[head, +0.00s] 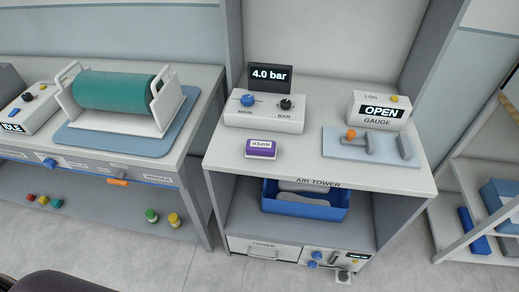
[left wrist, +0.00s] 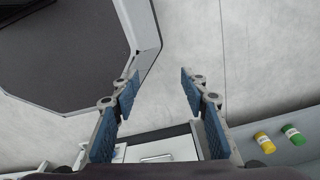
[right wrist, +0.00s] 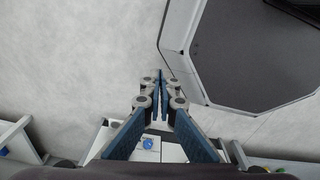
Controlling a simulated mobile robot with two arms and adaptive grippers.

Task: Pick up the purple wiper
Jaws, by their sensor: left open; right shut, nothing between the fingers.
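The purple wiper (head: 261,148) is a small purple block with a white label on top. It lies on the light top of the air tower table (head: 300,168), in front of the pressure unit, as the head view shows. My left gripper (left wrist: 160,82) is open and empty, above the grey floor in the left wrist view. My right gripper (right wrist: 161,74) is shut with nothing between its fingers, also over the floor. Neither gripper shows in the head view, and the wiper is in neither wrist view.
Behind the wiper stands the 4.0 bar unit (head: 265,112) with knobs. To its right are the gauge box (head: 380,110) and a blue-grey plate (head: 345,148) with an orange-knobbed fixture. A blue bin (head: 305,208) sits on the shelf below. A green roller (head: 115,90) stands on the left bench.

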